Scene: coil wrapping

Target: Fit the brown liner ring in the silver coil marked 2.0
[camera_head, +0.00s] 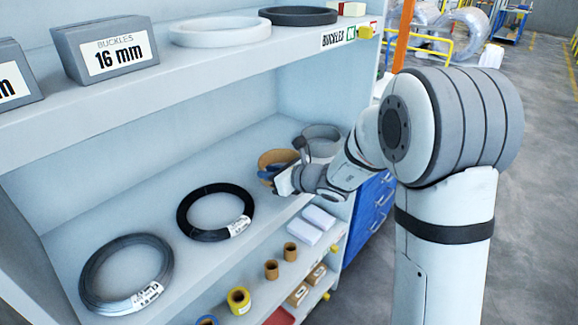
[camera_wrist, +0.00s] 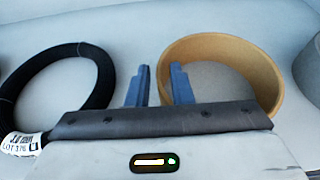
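The brown liner ring (camera_head: 270,157) stands on the middle shelf toward its right end; the wrist view shows it right of centre (camera_wrist: 222,42). My gripper (camera_head: 272,173) is at the ring, with its two blue fingers apart (camera_wrist: 159,68). In the wrist view one finger appears left of the ring's left wall and the other over its inside; I cannot tell whether they touch the wall. A silver-grey coil (camera_head: 87,278) lies flat at the shelf's left end with a white tag, whose number is too small to read surely.
A black tagged coil (camera_head: 184,214) lies between the silver coil and the brown ring. A grey ring (camera_head: 322,133) stands right of the brown ring. The upper shelf (camera_head: 200,84) overhangs this shelf. A lower shelf holds yellow and brown rolls and white boxes (camera_head: 319,217).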

